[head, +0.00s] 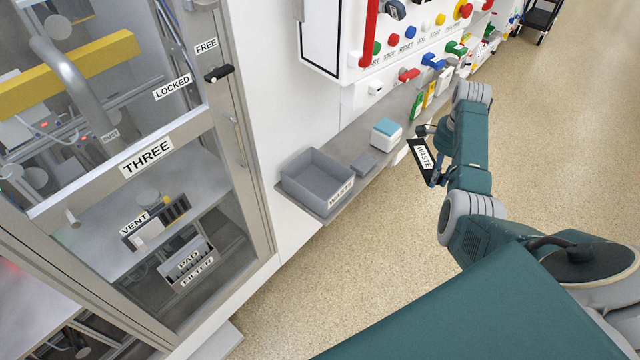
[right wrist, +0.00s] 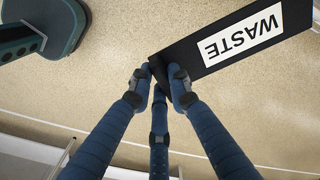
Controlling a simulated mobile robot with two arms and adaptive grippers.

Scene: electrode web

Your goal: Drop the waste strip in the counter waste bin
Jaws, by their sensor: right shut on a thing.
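The waste strip (head: 422,158) is a black strip with a white label reading WASTE. My right gripper (head: 436,178) is shut on it and holds it in the air, to the right of the counter. In the right wrist view the strip (right wrist: 233,42) runs up to the right from the fingertips of my right gripper (right wrist: 162,75), which pinch its near end. The counter waste bin (head: 309,182) is a grey open box with a WASTE label on its front, on the narrow counter at left of the strip. Its visible inside looks empty. My left gripper is not in view.
A panel with coloured knobs (head: 420,35) hangs above. A glass-doored cabinet (head: 148,158) stands at left. Speckled floor (head: 330,270) is clear.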

